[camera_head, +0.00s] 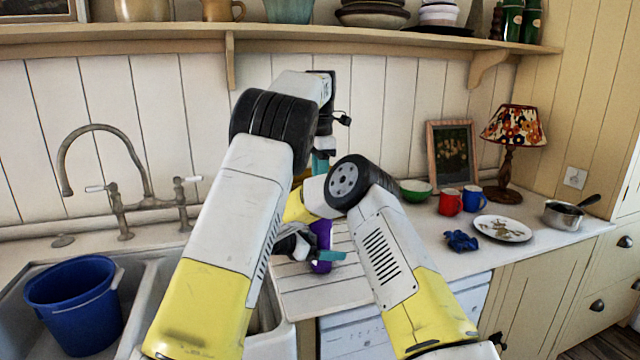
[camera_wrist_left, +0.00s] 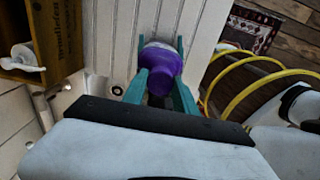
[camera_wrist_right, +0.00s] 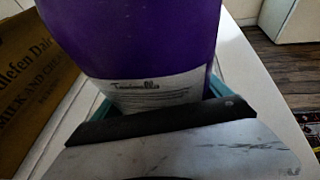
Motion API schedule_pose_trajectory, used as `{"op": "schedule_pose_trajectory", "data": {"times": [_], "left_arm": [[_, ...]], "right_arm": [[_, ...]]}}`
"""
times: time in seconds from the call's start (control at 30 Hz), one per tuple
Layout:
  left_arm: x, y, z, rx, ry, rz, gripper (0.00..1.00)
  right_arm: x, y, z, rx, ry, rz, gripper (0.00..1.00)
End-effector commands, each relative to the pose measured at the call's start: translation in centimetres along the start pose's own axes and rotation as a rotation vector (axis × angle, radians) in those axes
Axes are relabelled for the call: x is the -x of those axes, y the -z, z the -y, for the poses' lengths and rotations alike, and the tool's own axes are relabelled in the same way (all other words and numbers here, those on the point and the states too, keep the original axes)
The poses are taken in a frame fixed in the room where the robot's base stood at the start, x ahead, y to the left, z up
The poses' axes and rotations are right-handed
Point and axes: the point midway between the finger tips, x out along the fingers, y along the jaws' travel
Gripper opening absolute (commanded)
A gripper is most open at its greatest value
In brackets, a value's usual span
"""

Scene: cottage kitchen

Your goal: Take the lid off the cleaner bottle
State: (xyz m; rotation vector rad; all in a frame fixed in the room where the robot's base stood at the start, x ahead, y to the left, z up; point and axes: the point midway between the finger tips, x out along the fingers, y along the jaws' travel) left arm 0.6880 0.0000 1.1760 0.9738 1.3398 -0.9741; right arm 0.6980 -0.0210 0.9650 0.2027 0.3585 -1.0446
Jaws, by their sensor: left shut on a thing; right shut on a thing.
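The purple cleaner bottle (camera_head: 321,232) stands on the ribbed draining board right of the sink, partly hidden by my arms. In the right wrist view its purple body (camera_wrist_right: 140,35) and white label fill the space in front of the teal fingers. My right gripper (camera_head: 324,259) is shut on the bottle's body, low down. My left gripper (camera_head: 320,162) is above it, pointing down. In the left wrist view its teal fingers flank the purple lid (camera_wrist_left: 160,60) and are shut on it. My right arm hides the lid in the head view; I cannot tell whether it is apart from the bottle.
A blue bucket (camera_head: 75,305) is in the sink at left, below the tap (camera_head: 105,180). On the right counter are a green bowl (camera_head: 415,190), red mug (camera_head: 450,203), blue mug (camera_head: 472,198), plate (camera_head: 502,229), saucepan (camera_head: 563,215) and lamp (camera_head: 510,150). A shelf (camera_head: 180,42) runs above.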

Motion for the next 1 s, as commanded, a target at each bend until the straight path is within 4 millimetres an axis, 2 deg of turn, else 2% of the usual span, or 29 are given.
{"op": "schedule_pose_trajectory", "data": {"times": [0.43, 0.83, 1.0], "left_arm": [[1.6, 0.0, 0.0, 0.001, 0.0, 0.0, 0.0], [1.9, 0.0, 0.0, 0.0, 0.0, 0.0, 0.0], [3.8, 0.0, -0.1, 0.0, -0.003, 0.002, 0.0]], "right_arm": [[0.0, -0.1, 0.0, -0.001, 0.0, 0.001, 0.0], [0.0, -0.1, 0.0, -0.001, 0.0, 0.001, 0.0], [0.0, -0.1, 0.0, -0.001, 0.0, 0.001, 0.0]]}}
